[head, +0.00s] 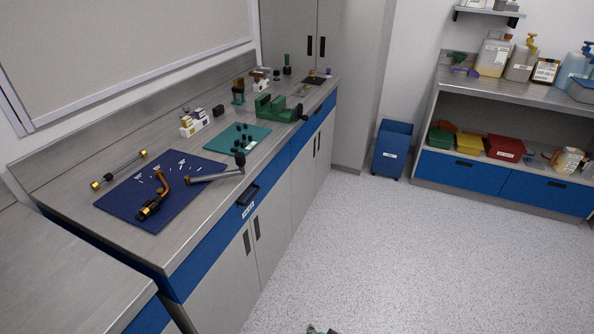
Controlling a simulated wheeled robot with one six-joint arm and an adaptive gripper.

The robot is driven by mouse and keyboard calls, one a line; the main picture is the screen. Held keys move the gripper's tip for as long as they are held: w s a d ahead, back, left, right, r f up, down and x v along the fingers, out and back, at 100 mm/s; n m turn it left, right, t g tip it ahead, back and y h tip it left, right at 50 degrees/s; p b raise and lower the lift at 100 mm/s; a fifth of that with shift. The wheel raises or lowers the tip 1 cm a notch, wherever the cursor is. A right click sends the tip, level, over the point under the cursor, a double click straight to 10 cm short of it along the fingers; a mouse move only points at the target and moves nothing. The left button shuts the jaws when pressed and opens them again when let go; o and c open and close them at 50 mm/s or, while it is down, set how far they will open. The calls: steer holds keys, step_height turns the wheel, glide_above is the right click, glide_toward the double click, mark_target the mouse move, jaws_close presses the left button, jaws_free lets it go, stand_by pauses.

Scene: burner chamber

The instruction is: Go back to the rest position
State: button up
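At the bottom edge of the head view, a small dark sliver (322,330) shows above the floor. It seems to be the tip of my arm or gripper, but too little of it shows to tell its fingers or whether it holds anything. It is apart from the workbench (190,255), over open floor in front of the cabinets. The rest of my arm is out of view.
The bench holds a blue mat (125,205) with metal parts, a teal mat (222,142) with black pieces, and a green vise (272,107). A blue bin (393,145) and a shelf unit (500,178) stand at the back. The speckled floor (400,260) is clear.

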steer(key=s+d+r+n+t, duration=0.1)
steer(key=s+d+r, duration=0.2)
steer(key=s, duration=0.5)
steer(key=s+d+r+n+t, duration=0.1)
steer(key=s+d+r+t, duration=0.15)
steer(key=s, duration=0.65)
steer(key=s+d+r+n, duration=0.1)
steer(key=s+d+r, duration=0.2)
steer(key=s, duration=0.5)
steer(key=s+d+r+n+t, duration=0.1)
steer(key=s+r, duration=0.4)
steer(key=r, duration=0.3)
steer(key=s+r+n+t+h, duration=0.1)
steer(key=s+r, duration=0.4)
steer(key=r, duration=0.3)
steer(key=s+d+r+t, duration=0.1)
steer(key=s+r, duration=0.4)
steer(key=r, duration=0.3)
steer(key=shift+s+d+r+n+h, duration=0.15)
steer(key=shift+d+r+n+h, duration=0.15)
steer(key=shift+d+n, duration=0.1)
